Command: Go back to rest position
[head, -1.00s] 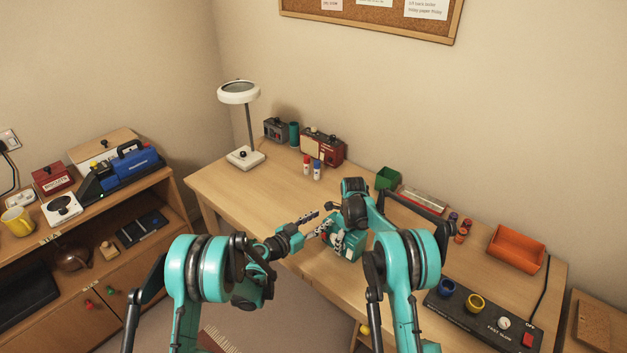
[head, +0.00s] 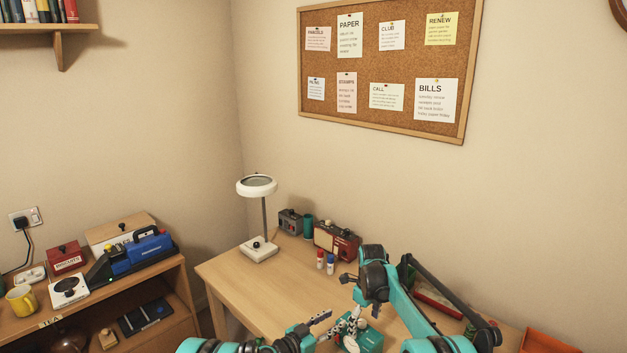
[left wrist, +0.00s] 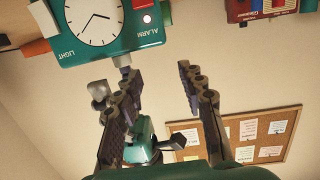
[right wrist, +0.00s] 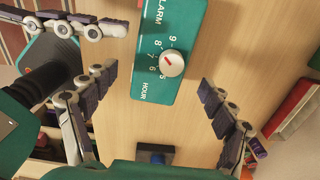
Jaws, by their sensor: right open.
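A green alarm clock (head: 362,343) sits on the desk at the bottom of the head view, partly hidden by my arms. Its white face (left wrist: 97,20) and green casing show in the left wrist view, and its hour knob (right wrist: 172,63) in the right wrist view. My left gripper (head: 322,325) is open beside the clock with nothing between its fingers. My right gripper (right wrist: 155,97) is open over the desk, its fingers apart, with the clock ahead of them. One of my left gripper's fingers also shows at the upper left of the right wrist view.
A magnifier lamp (head: 257,186), a red box (head: 337,241) and two small bottles (head: 325,262) stand toward the back of the desk (head: 240,290). A shelf unit (head: 165,290) stands left. A corkboard (head: 385,70) hangs on the wall.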

